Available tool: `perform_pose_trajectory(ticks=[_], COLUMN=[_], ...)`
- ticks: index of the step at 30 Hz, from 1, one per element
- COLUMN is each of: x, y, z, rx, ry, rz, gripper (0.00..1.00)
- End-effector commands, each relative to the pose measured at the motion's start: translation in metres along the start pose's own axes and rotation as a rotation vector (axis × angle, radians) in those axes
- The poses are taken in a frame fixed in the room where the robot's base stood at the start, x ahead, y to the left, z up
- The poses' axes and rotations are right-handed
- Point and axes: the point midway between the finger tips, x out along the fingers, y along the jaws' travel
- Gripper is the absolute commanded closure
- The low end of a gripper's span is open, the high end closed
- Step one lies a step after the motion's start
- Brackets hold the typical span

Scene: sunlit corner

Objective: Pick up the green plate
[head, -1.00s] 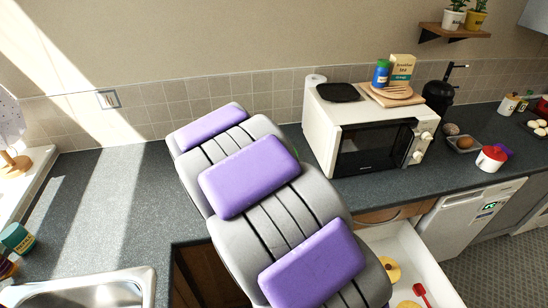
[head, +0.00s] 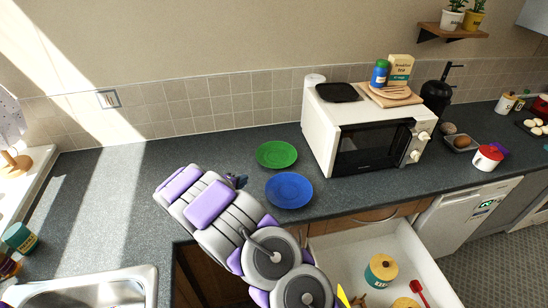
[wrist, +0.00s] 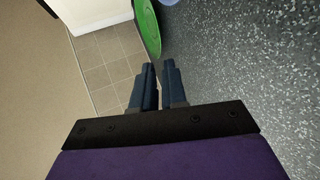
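The green plate (head: 277,154) lies on the dark counter left of the microwave. Its edge also shows at the top of the wrist view (wrist: 147,26). My gripper (head: 240,181) is low over the counter, in front and to the left of the green plate, apart from it. In the wrist view my gripper (wrist: 160,66) has its two dark fingers close together, with a narrow gap and nothing between them.
A blue plate (head: 289,190) lies just in front of the green plate, right of my gripper. The white microwave (head: 345,130) stands to the right. A drawer (head: 415,248) is open below. The counter (head: 120,190) is clear to the left.

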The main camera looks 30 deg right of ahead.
Motion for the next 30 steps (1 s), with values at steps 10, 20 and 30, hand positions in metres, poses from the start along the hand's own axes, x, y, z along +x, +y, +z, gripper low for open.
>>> perform_pose_trajectory(ticks=[10, 20, 30], x=[0.056, 0.111, 0.136], y=[-0.004, -0.003, -0.003], z=[-0.002, -0.003, -0.002], rx=[-0.001, -0.001, -0.001], ry=[0.0, 0.001, -0.001], rz=[-0.001, 0.001, -0.003], gripper=[0.88, 0.88, 0.88])
